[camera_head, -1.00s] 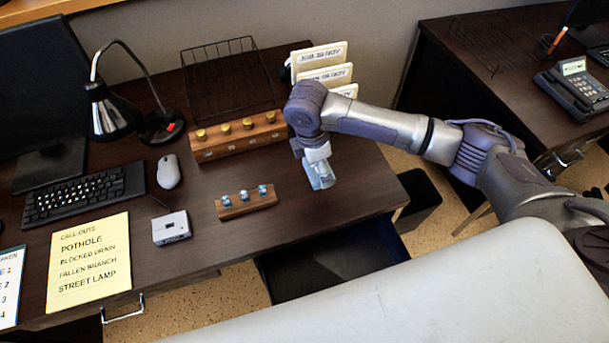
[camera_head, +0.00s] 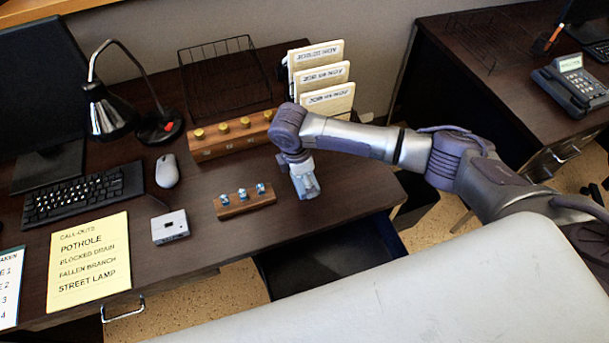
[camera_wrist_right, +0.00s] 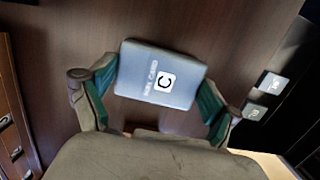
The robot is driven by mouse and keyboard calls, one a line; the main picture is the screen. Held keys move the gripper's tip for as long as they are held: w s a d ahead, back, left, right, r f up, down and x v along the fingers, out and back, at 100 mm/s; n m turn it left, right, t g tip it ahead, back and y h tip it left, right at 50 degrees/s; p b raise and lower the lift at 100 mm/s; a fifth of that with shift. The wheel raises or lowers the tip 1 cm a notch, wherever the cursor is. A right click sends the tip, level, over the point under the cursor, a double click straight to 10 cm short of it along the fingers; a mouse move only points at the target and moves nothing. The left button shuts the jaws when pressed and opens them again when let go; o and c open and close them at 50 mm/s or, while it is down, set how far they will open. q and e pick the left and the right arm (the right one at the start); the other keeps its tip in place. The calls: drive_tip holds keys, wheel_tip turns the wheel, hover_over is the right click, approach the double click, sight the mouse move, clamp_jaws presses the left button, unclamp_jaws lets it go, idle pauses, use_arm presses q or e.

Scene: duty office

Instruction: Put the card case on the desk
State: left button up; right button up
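The card case (camera_wrist_right: 160,75) is a flat, pale blue-grey block with a white "C" label. In the right wrist view it sits between the two fingers of my right gripper (camera_wrist_right: 155,90), which press against its opposite sides. In the head view my right gripper (camera_head: 305,188) points down low over the right part of the dark desk (camera_head: 340,205), with the pale case (camera_head: 308,187) at its tip. I cannot tell if the case touches the desk. My left gripper is not in view.
A small wooden block with blue-topped pieces (camera_head: 244,204) and a longer one with brass knobs (camera_head: 228,140) stand left of the gripper. Card files (camera_head: 325,78) stand behind. An open drawer (camera_head: 320,258) is at the front edge. Bare desk lies around the gripper.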

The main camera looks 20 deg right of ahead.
sight(298, 180)
drive_tip(key=shift+o, duration=0.6)
drive_tip(key=shift+r, duration=0.1)
wheel_tip(298, 180, up, 12)
drive_tip(key=a, duration=0.1)
drive_tip(key=shift+a, duration=0.4)
